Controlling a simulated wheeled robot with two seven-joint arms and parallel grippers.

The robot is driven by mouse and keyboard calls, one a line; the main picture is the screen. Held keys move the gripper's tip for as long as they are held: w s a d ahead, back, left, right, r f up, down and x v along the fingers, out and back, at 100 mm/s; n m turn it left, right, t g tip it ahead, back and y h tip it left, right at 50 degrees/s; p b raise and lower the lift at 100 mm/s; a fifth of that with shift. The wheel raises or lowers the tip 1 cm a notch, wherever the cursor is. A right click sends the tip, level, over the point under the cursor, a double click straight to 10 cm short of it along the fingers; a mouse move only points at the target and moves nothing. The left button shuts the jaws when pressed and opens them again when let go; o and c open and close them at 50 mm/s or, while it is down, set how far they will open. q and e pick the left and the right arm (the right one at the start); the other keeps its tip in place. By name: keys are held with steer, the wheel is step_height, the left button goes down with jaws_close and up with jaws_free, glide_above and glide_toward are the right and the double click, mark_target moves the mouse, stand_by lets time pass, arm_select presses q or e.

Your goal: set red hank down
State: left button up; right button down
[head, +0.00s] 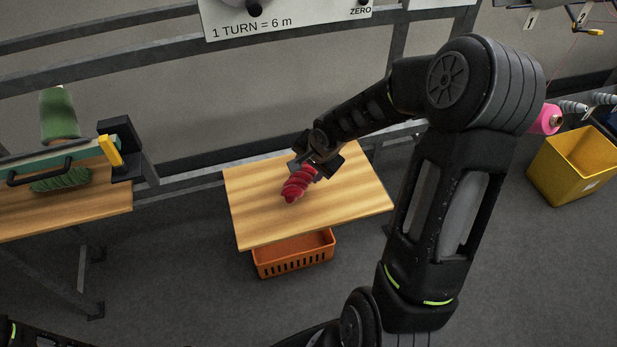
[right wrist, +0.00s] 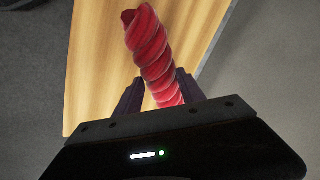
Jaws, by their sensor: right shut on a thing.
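The red hank (head: 297,186) is a twisted bundle of red yarn, seen over the small wooden table (head: 250,225) in the head view. My right gripper (head: 312,170) is shut on it near one end, and the other end sticks out past the fingers. In the right wrist view the red hank (right wrist: 150,55) stands out between the two dark fingers of my right gripper (right wrist: 160,95), with the wooden top (right wrist: 90,60) behind it. I cannot tell whether the hank touches the wood. My left gripper is not in view.
An orange basket (head: 293,255) sits beneath the small table. A bench (head: 90,215) at the left carries a green cone (head: 58,115) and a green hank (head: 60,181). A yellow bin (head: 575,165) stands at the right. The small table's top is otherwise bare.

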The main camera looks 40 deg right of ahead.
mark_target(310, 176)
step_height(310, 176, down, 4)
steer(key=shift+r+b, duration=0.1)
steer(key=shift+b, duration=0.45)
steer(key=c, duration=0.7)
jaws_free()
steer(key=shift+o, duration=0.2)
steer(key=shift+r, duration=0.15)
steer(key=shift+s+r, duration=0.1)
steer(key=shift+r, duration=0.2)
steer(key=p+v, duration=0.2)
steer(key=v, duration=0.9)
steer(key=shift+s, duration=0.15)
steer(key=shift+r, duration=0.1)
